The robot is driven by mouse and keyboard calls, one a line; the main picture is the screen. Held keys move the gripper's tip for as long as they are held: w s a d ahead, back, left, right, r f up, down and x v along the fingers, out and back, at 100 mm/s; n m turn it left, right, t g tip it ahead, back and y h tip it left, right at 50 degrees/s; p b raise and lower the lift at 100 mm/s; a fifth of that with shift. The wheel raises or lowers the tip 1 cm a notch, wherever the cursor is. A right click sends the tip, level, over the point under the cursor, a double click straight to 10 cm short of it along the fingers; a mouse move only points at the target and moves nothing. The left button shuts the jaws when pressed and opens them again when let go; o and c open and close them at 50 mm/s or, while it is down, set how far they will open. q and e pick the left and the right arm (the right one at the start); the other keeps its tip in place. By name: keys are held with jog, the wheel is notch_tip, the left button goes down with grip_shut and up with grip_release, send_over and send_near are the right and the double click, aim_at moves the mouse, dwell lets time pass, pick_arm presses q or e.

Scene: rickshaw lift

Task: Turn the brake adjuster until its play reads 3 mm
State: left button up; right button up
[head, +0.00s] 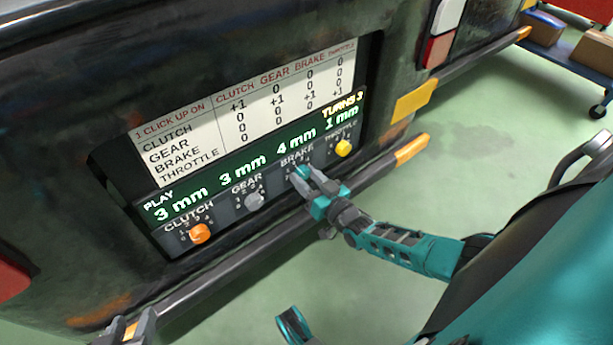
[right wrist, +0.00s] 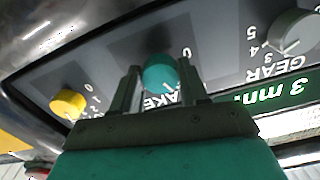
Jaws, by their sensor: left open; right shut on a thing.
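The brake adjuster is a teal round knob (right wrist: 160,72) in the right wrist view, between the fingers of my right gripper (right wrist: 157,85). In the head view my right gripper (head: 306,180) is shut on this knob, which it mostly hides. The play display (head: 255,165) reads clutch 3 mm, gear 3 mm, brake 4 mm, throttle 1 mm, and "TURNS 3". My left gripper (head: 128,328) is open and empty at the bottom left of the head view, below the panel and away from the knobs.
The orange clutch knob (head: 199,234), grey gear knob (head: 254,202) and yellow throttle knob (head: 344,148) share the panel. A white chart (head: 200,125) above shows +1 only for each adjuster's own play. A dark rail (head: 230,268) runs below. A blue cart (head: 560,55) stands back right.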

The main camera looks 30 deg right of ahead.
jog(key=n, duration=0.4)
jog(key=shift+n+p, duration=0.3)
jog(key=shift+n, duration=1.3)
jog(key=o, duration=1.1)
jog(key=shift+c, duration=0.2)
jog(key=shift+s, duration=0.1)
